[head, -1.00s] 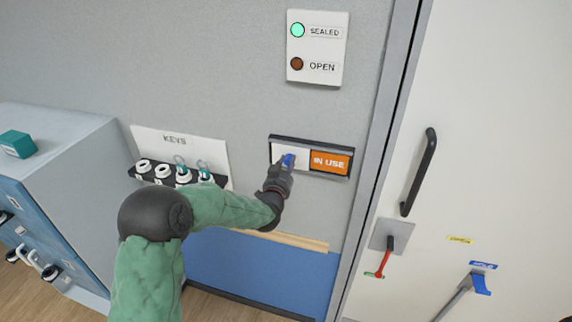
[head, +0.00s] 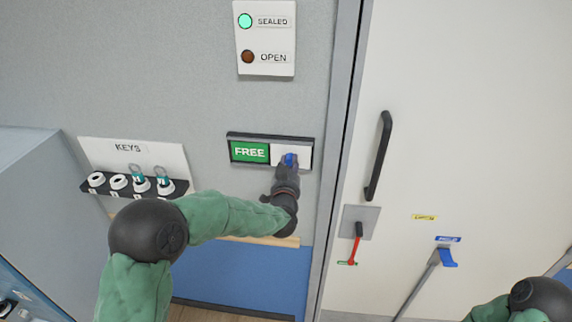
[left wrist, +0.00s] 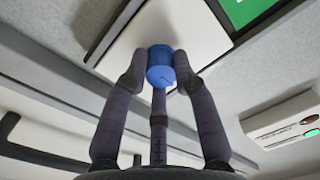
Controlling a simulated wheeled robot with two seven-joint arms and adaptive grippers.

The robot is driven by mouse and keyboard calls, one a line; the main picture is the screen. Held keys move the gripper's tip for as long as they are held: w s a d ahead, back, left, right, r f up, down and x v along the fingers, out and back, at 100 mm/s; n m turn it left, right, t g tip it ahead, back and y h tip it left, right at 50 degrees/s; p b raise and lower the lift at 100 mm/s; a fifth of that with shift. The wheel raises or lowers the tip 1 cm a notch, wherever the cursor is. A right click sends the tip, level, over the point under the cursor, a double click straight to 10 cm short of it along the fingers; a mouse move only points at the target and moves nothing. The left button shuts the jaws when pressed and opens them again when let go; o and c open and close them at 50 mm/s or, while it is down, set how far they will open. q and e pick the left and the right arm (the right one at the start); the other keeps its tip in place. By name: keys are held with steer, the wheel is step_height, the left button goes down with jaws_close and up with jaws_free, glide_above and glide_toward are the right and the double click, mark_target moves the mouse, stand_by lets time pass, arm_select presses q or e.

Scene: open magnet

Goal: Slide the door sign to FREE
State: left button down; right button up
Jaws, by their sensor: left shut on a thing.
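The door sign (head: 233,138) is a dark frame on the grey wall, left of the door. Its green FREE panel (head: 249,151) shows on the left, and the white slider plate (head: 302,152) covers the right part. My left gripper (head: 288,164) is shut on the slider's blue knob (head: 290,158). In the left wrist view, the fingers (left wrist: 160,72) close around the blue knob (left wrist: 159,54) on the white plate (left wrist: 135,30). My right arm shows at the lower right; its gripper is out of view.
A SEALED/OPEN light panel (head: 266,36) is above the sign, with the green SEALED lamp lit. A KEYS rack (head: 135,185) hangs to the left. The white door (head: 450,130) has a black handle (head: 378,155), a red-handled lever (head: 356,245) and a blue-ended lever (head: 447,258).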

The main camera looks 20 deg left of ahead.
arm_select(q)
steer(key=c, duration=1.1)
jaws_free()
steer(key=shift+d+r, duration=0.1)
steer(key=shift+d, duration=0.05)
steer(key=shift+o, duration=0.5)
steer(key=shift+w+d, duration=0.1)
steer(key=shift+d, duration=0.05)
steer(key=shift+s, duration=0.2)
steer(key=v, duration=1.1)
steer(key=shift+s, duration=0.35)
steer(key=shift+d, duration=0.15)
